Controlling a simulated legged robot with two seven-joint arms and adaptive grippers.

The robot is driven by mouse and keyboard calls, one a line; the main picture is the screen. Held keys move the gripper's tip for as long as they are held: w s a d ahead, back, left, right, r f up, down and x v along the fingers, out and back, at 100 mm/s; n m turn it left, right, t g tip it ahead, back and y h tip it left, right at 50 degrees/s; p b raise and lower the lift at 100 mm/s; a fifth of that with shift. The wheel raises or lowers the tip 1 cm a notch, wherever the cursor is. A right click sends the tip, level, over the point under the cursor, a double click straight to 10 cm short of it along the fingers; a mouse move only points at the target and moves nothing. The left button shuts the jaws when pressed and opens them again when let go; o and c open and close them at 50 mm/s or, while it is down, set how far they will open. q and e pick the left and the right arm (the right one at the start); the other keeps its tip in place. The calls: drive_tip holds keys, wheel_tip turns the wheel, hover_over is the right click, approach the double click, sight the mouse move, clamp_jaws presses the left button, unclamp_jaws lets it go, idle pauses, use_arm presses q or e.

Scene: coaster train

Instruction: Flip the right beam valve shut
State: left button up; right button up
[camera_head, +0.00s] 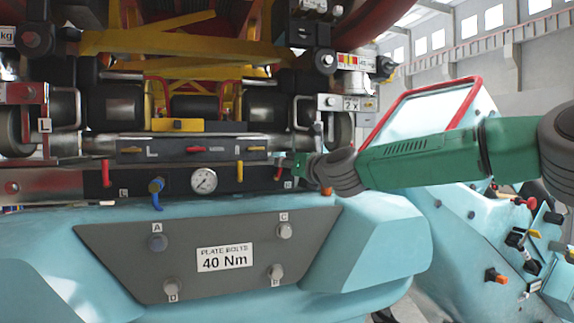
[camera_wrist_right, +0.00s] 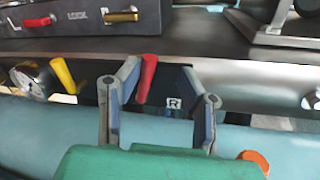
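The right beam valve has a red lever (camera_head: 279,168) on the dark beam panel, next to a small R label. In the right wrist view the red lever (camera_wrist_right: 147,76) stands up, slightly tilted, with the R label (camera_wrist_right: 174,104) to its lower right. My right gripper (camera_head: 297,166) reaches in from the right to the beam panel. In its wrist view the gripper (camera_wrist_right: 160,72) is open, and the lever shows between its fingers, nearer the left one. I cannot tell whether a finger touches it. My left gripper is not in view.
A yellow lever (camera_head: 240,171), a pressure gauge (camera_head: 204,181), a blue handle (camera_head: 157,187) and a left red lever (camera_head: 106,173) line the same panel. Below is a grey bolt plate (camera_head: 120,250) marked 40 Nm. An orange knob (camera_wrist_right: 254,160) is close beside my right gripper.

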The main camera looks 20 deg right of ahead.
drive_tip(key=shift+d, duration=0.1)
drive_tip(key=shift+a, duration=0.5)
drive_tip(key=c, duration=0.7)
drive_tip(key=shift+s+a+r, duration=0.1)
drive_tip(key=shift+a, duration=0.5)
clamp_jaws()
drive_tip(key=shift+d+n+p, duration=0.1)
drive_tip(key=shift+n+p, duration=0.55)
drive_tip(key=shift+n, duration=0.15)
drive_tip(key=shift+n+g, duration=0.3)
drive_tip(key=shift+n, duration=0.1)
drive_tip(key=shift+a+n+h+p, duration=0.3)
drive_tip(key=shift+a, duration=0.1)
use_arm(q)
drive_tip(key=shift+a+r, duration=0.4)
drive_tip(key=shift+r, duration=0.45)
